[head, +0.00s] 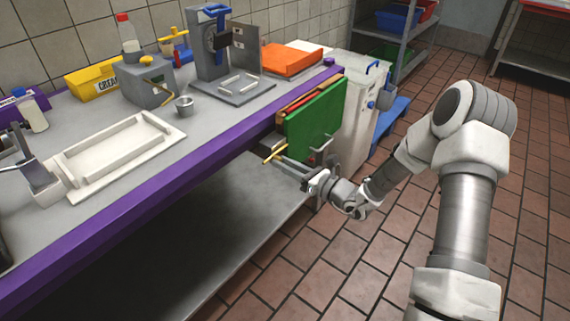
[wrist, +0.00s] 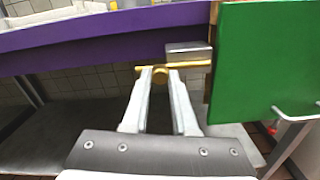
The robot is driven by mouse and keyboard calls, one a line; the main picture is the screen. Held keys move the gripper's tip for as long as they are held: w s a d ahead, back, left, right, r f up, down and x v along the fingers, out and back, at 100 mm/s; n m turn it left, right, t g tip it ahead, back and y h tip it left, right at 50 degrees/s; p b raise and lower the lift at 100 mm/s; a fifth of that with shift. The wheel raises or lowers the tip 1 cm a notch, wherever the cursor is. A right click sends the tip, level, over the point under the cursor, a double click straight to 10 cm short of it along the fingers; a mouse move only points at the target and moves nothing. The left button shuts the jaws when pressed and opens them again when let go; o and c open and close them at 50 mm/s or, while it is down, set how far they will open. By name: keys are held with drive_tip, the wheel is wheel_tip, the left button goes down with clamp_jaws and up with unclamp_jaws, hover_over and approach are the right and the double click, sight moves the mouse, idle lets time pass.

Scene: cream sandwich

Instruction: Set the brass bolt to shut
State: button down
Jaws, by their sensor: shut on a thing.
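The brass bolt (wrist: 185,65) shows in the wrist view as a horizontal gold bar below the purple counter edge, left of the green panel. It also shows in the head view (head: 270,154), at the left edge of the green panel (head: 315,115). My gripper (wrist: 160,72) is shut on a gold knob of the bolt, its two fingers on either side of it. A grey metal block (wrist: 188,50) sits just above the bar in the wrist view. The far end of the bar, toward the green panel, is partly hidden.
The grey counter with a purple edge (head: 140,178) runs above and left of my gripper. A lower grey shelf (head: 190,235) lies below. A white bin (head: 358,110) stands behind the panel. Tiled floor is free to the right.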

drive_tip(key=shift+w, duration=0.1)
drive_tip(key=shift+w+d, duration=1.25)
drive_tip(key=shift+w, duration=0.25)
drive_tip(key=c, duration=0.7)
unclamp_jaws()
drive_tip(key=p+v, duration=0.3)
drive_tip(key=v, duration=1.4)
drive_tip(key=shift+s+d, duration=0.15)
drive_tip(key=shift+s, duration=0.05)
